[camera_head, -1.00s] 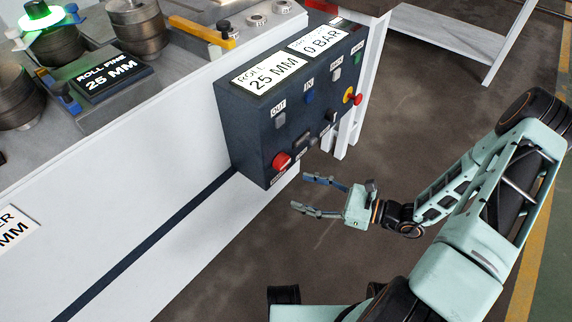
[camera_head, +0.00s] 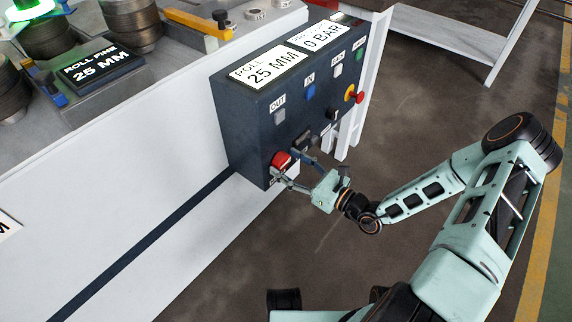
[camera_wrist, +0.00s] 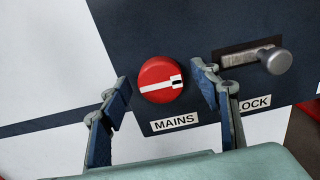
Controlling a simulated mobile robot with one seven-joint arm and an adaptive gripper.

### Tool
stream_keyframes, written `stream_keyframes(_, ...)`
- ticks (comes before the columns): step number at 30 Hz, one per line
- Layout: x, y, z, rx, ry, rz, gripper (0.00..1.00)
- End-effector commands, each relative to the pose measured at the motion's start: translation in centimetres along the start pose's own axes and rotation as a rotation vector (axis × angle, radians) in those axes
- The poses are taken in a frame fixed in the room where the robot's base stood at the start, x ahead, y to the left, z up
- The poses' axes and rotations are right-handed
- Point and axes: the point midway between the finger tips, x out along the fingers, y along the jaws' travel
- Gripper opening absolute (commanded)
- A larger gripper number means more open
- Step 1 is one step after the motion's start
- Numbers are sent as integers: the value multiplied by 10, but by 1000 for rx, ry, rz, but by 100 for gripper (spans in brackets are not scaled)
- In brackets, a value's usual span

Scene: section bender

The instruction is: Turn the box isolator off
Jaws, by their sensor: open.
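The isolator is a round red rotary knob (camera_wrist: 160,80) with a white bar across it, above a "MAINS" label (camera_wrist: 174,123) in the wrist view. The bar lies close to level in that picture. In the head view the knob (camera_head: 281,160) is at the lower left of the dark control box (camera_head: 243,118). My gripper (camera_wrist: 165,88) is open, with one blue-padded finger on each side of the knob. In the head view my gripper (camera_head: 290,166) reaches the box front at the knob. I cannot tell whether the fingers touch it.
A metal lock knob (camera_wrist: 278,61) sticks out of a slot just right of my right finger. Buttons and a red emergency stop on yellow (camera_head: 354,97) sit further right on the box. A white machine side (camera_head: 150,215) lies to the left.

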Motion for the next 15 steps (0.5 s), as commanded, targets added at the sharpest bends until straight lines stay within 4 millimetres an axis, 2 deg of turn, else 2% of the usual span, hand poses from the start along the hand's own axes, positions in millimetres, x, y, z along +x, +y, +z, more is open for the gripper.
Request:
stream_keyframes(3, 7, 1, 0, -1, -1, 2, 57)
stream_keyframes(11, 8, 0, 0, 0, 0, 1, 57)
stream_keyframes(15, 8, 0, 0, 0, 0, 1, 44)
